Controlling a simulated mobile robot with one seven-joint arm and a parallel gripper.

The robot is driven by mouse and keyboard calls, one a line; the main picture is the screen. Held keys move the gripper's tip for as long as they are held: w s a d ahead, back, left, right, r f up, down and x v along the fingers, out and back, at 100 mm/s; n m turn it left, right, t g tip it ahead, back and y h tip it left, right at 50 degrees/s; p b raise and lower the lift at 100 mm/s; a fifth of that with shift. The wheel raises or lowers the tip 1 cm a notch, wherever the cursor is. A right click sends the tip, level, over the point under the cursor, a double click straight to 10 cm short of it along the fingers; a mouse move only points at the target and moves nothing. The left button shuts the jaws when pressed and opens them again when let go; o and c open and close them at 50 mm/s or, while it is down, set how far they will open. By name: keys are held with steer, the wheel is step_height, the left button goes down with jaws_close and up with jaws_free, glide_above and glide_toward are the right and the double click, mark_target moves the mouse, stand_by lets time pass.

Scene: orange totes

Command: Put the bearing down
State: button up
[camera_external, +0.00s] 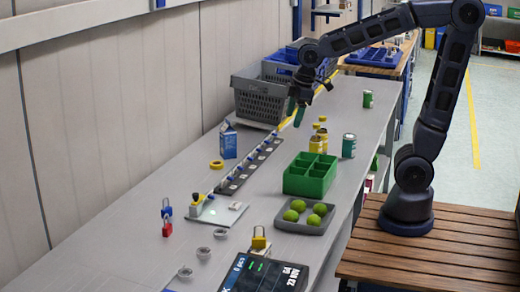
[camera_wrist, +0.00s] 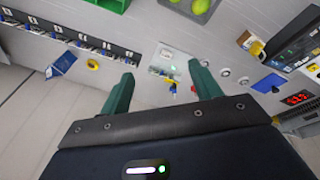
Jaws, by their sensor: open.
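Three small grey ring-shaped parts that look like bearings stand on the grey table at the near end: one bearing (camera_external: 220,233), a second (camera_external: 203,253) and a third (camera_external: 185,272). In the wrist view they are small rings right of the fingers, one of them a bearing (camera_wrist: 225,72). I cannot tell which one the task means. My gripper (camera_external: 299,113) is above the far part of the table, well away from the rings. In the wrist view its two green fingers (camera_wrist: 160,82) are spread apart, with nothing visible held between them.
A green divided bin (camera_external: 310,174) and a grey tray (camera_external: 322,222) of green fruit stand at the right edge. A dark strip holder (camera_external: 248,166), blue carton (camera_external: 228,141), yellow ring (camera_external: 216,164), padlocks (camera_external: 167,217) and a scale (camera_external: 262,275) are around. Grey crates (camera_external: 262,100) stand behind.

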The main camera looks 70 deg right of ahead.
steer(key=s+d+m+t, duration=0.1)
steer(key=s+d+m, duration=0.2)
steer(key=s, duration=0.4)
steer(key=s+d+r+m, duration=0.1)
steer(key=s+d+m, duration=0.3)
steer(key=s, duration=0.4)
steer(key=shift+s+d+t, duration=0.2)
steer(key=shift+d+t, duration=0.2)
steer(key=shift+d, duration=0.3)
steer(key=shift+r, duration=0.1)
